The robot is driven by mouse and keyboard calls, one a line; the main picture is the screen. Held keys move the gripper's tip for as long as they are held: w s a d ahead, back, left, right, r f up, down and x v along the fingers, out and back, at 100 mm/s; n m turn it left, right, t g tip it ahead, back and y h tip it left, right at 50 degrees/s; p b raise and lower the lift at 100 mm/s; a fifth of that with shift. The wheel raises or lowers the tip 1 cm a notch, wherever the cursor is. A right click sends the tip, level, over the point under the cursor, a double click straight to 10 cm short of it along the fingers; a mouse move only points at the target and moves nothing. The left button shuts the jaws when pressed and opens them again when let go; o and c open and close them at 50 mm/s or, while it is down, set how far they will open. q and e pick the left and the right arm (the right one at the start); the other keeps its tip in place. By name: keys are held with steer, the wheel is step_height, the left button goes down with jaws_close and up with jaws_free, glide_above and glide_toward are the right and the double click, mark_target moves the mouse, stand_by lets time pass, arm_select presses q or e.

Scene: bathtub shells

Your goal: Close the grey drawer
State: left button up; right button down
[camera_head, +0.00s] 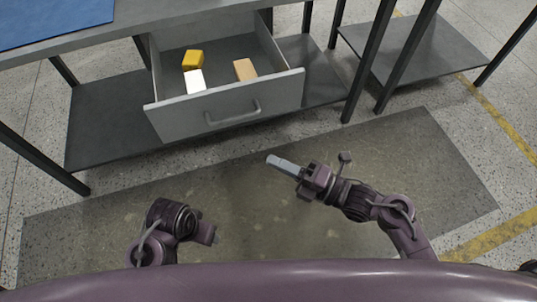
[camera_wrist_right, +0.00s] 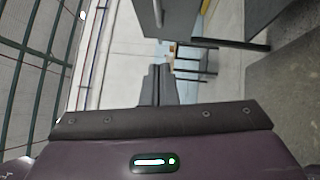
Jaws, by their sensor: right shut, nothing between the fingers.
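The grey drawer (camera_head: 228,107) hangs pulled out under the grey table in the head view, with its bow handle (camera_head: 233,113) on the front panel. Inside it lie a yellow block (camera_head: 193,59), a white block (camera_head: 196,81) and a tan block (camera_head: 245,69). My right gripper (camera_head: 272,160) is shut and empty, in front of and below the drawer front, apart from it. Its closed fingers also show in the right wrist view (camera_wrist_right: 158,86). My left arm shows at the lower left of the head view, but its fingers cannot be made out.
The grey tabletop (camera_head: 150,33) with a blue mat (camera_head: 55,18) is above the drawer. Dark table legs (camera_head: 368,62) stand on both sides. A lower shelf (camera_head: 105,115) lies beneath the drawer. The floor mat (camera_head: 400,150) in front is clear.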

steer(key=w+d+x, duration=0.1)
steer(key=w+x, duration=0.1)
steer(key=x, duration=0.9)
steer(key=shift+w, duration=0.4)
steer(key=shift+r, duration=0.1)
